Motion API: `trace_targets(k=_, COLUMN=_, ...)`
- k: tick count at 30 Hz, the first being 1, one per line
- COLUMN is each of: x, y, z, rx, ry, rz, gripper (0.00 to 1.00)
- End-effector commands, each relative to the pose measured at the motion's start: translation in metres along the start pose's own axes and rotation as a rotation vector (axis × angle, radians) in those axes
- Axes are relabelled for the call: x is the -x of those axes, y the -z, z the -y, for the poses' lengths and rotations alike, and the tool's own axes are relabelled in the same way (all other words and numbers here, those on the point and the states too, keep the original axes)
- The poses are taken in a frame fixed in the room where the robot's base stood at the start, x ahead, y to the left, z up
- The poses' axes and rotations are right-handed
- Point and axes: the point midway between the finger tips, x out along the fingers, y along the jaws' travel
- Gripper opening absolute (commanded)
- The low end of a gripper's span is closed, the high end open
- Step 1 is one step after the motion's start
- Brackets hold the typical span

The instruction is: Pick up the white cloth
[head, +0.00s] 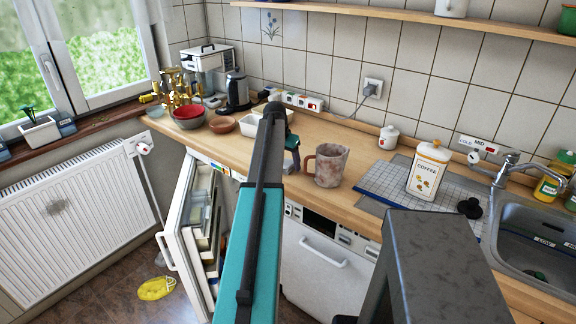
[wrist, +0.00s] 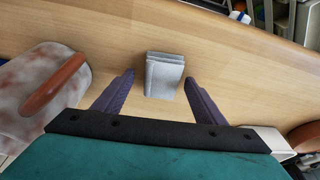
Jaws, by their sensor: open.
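The white cloth (wrist: 164,76) shows in the wrist view as a small, folded, pale grey-white block on the wooden counter. My gripper (wrist: 159,82) is open, with one dark purple finger on each side of the cloth. Gaps show between both fingers and the cloth, and nothing is held. How high the fingertips are above the counter is hard to tell.
A stained pitcher (head: 327,165) with a reddish handle stands close beside my gripper; it also shows in the wrist view (wrist: 33,82). A white tray (head: 262,128) and a brown bowl (head: 222,125) are on the other side. The fridge door (head: 188,232) stands open below the counter.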

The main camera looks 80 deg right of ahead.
Motion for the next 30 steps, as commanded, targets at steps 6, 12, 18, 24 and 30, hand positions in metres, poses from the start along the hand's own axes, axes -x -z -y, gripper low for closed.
trace_targets(k=6, x=0.0, y=0.0, z=0.0, rx=0.0, ry=0.0, rz=0.0, gripper=0.6)
trace_targets(k=12, x=0.0, y=0.0, z=0.0, rx=0.0, ry=0.0, rz=0.0, gripper=0.26)
trace_targets(k=18, x=0.0, y=0.0, z=0.0, rx=0.0, ry=0.0, rz=0.0, gripper=0.21)
trace_targets(k=24, x=0.002, y=0.001, z=0.0, rx=-0.001, ry=0.0, rz=-0.001, gripper=0.21)
trace_targets(k=30, x=0.01, y=0.004, z=0.0, rx=-0.001, ry=0.001, rz=-0.002, gripper=0.21)
